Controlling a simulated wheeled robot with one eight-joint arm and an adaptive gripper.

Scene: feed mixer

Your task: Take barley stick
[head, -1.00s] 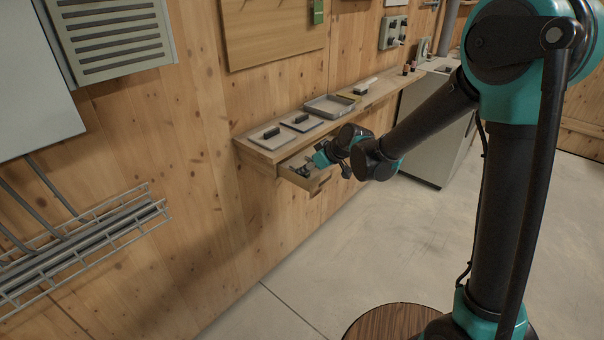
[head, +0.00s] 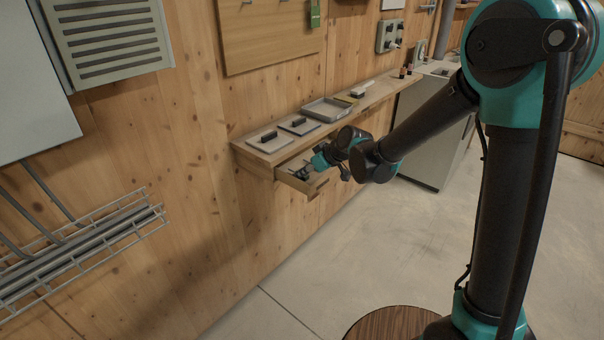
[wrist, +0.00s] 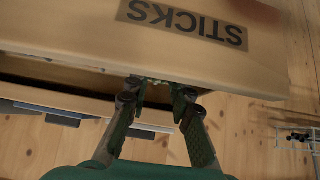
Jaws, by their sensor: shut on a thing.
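A wooden drawer (head: 297,184) stands pulled out from under the wall shelf. Its panel marked STICKS (wrist: 100,45) fills the top of the wrist view, with the lettering upside down. My gripper (head: 306,171) reaches down at the drawer in the head view. In the wrist view the fingertips (wrist: 157,88) sit at the panel's edge, spread along it and a little apart. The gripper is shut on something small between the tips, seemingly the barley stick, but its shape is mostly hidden. The drawer's inside is mostly hidden too.
The wall shelf (head: 345,113) carries two flat lids with dark handles (head: 268,136) and a grey tray (head: 327,108). A wire rack (head: 80,250) hangs on the wall at left. A grey cabinet (head: 436,150) stands beyond.

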